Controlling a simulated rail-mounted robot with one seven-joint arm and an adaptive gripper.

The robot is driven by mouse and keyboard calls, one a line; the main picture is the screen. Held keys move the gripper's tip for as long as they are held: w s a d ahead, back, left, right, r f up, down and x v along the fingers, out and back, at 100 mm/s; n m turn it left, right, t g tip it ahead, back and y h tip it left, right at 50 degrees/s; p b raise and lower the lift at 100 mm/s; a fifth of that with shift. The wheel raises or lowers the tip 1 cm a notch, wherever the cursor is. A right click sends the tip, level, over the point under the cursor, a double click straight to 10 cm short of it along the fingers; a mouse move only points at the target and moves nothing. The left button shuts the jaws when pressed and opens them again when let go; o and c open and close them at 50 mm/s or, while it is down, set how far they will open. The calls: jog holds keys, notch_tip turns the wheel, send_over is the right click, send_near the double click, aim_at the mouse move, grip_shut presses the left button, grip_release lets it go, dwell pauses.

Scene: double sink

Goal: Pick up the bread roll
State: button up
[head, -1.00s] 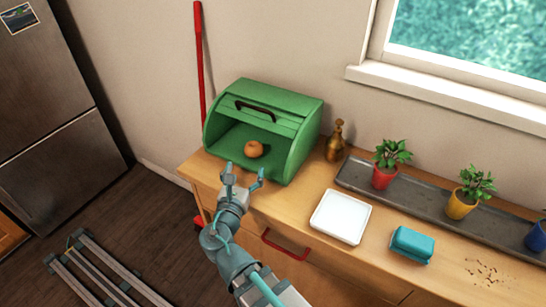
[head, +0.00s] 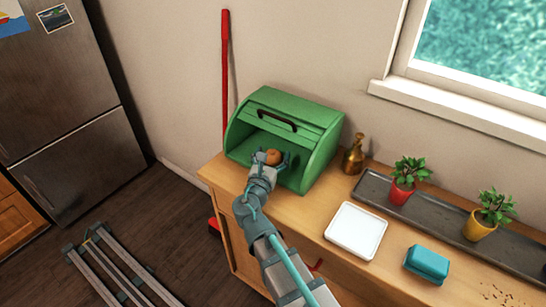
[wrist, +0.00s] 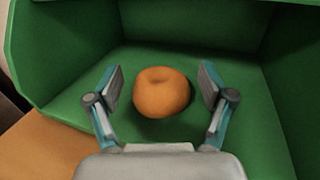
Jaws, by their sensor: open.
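The bread roll (wrist: 162,92) is round and orange-brown with a dimple on top. It sits on the floor of the green bread box (head: 318,172), whose front is open. In the head view the roll (head: 273,157) shows just beyond my gripper (head: 270,160). In the wrist view my gripper (wrist: 161,88) is open, with one finger on each side of the roll. Gaps show between both fingers and the roll, so it is not held.
The bread box's side walls and raised lid with a dark handle (head: 277,119) surround my gripper.

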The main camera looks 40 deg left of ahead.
jog(key=shift+w+a, duration=0.1)
jog(key=shift+w, duration=0.25)
jog(key=c, duration=1.2)
jog(key=shift+c, duration=0.2)
